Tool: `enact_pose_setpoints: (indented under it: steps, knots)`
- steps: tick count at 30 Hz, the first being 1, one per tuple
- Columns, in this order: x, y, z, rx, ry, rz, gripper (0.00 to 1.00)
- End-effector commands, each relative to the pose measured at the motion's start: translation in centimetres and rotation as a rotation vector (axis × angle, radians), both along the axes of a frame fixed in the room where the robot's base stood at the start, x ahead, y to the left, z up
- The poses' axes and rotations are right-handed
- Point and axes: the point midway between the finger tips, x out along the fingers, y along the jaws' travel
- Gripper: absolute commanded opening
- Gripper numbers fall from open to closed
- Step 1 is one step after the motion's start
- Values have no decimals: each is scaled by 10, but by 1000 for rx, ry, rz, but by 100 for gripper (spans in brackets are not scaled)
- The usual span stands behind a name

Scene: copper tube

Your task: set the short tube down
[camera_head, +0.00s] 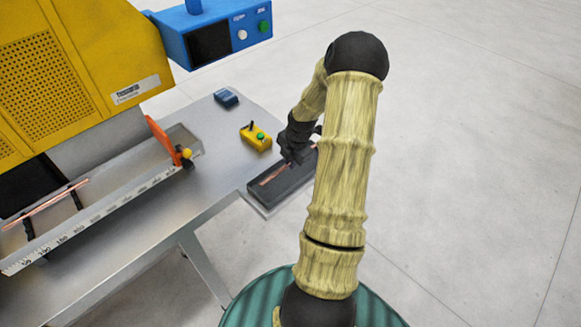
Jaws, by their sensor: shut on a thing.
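My gripper (293,157) is at the far right end of the table, over a dark grey rectangular tray (292,190). Its fingers are small and dark in this view and are partly lost against the arm. The short copper tube (271,177) shows as a thin copper strip along the tray, reaching from the gripper toward the tray's near left end. My gripper is shut on the short tube. I cannot tell whether the tube touches the tray floor. My forearm hides the tray's right end.
A longer copper tube (45,205) rests on dark supports at left, behind a ruler-marked rail (100,217). A yellow button box (256,137) and a small blue block (226,97) stand behind the tray. A yellow machine (85,70) and blue control box (212,36) rise behind. The front tabletop is clear.

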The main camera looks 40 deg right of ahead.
Motion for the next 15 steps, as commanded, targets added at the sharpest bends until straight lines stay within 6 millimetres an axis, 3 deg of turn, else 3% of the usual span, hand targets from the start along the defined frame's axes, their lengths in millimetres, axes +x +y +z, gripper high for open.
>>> enact_pose_setpoints:
  steps: [9, 15]
  knots:
    - [0, 1, -34, 2, 2, 0, 0]
    - [0, 0, -36, 0, 0, 0, 0]
